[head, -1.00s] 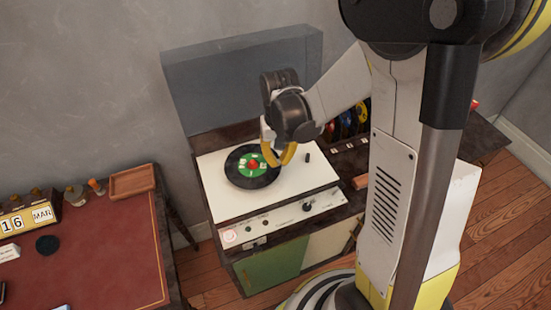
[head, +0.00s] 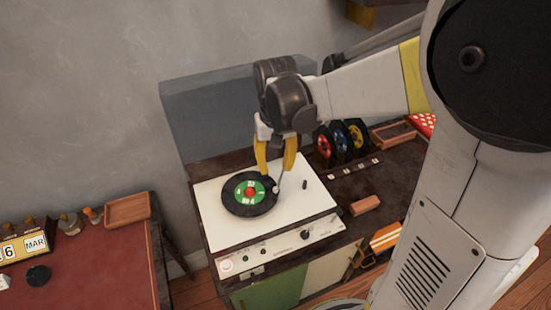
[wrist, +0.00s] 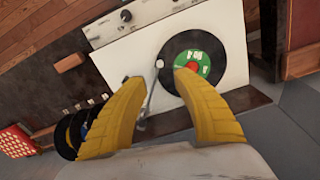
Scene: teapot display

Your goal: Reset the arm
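My gripper (head: 275,162) has two yellow fingers, spread apart with nothing between them, above the back part of the record player (head: 225,235). A black record with a green label (head: 240,207) lies flat on the player, below and left of the fingers. The tonearm (head: 279,181) shows beside the record's right edge. In the wrist view, the fingers (wrist: 160,95) are apart above the player, with the record (wrist: 177,48) behind the right finger and the tonearm (wrist: 154,85) between them.
Several upright records (head: 342,140) stand right of the player. A wooden block (head: 364,205) and a wooden tray (head: 393,134) lie on the cabinet top. A red desk (head: 105,265) stands at the left. The player's raised grey lid (head: 205,110) is close behind my gripper.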

